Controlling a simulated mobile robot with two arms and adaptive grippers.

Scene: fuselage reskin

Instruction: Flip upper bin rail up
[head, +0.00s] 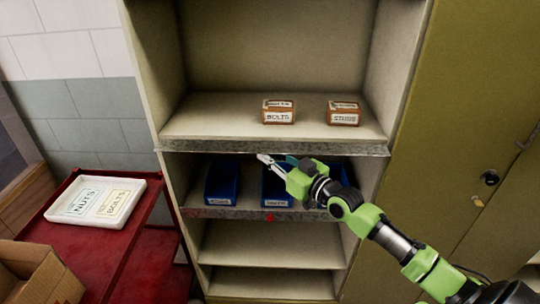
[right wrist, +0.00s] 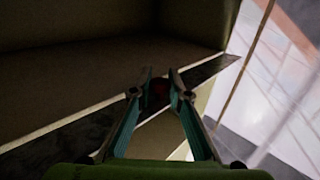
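The upper bin rail (head: 215,149) is a grey metal strip along the front edge of the shelf that holds two small boxes. My right gripper (head: 264,160) is just below this rail, near its middle, with its fingers pointing left. In the right wrist view a dark rail (right wrist: 205,75) runs along a shelf edge. A dark red knob (right wrist: 159,91) shows between the fingertips of my right gripper (right wrist: 161,77). The fingers stand apart, and I cannot tell whether they touch the knob. My left gripper is not in view.
A lower rail (head: 235,213) with a red knob (head: 270,217) fronts the shelf with blue bins (head: 222,182). Boxes labelled bolts (head: 278,112) and studs (head: 343,113) sit above. A red cart (head: 95,250) with a white tray (head: 97,198) stands left; olive lockers (head: 465,110) stand right.

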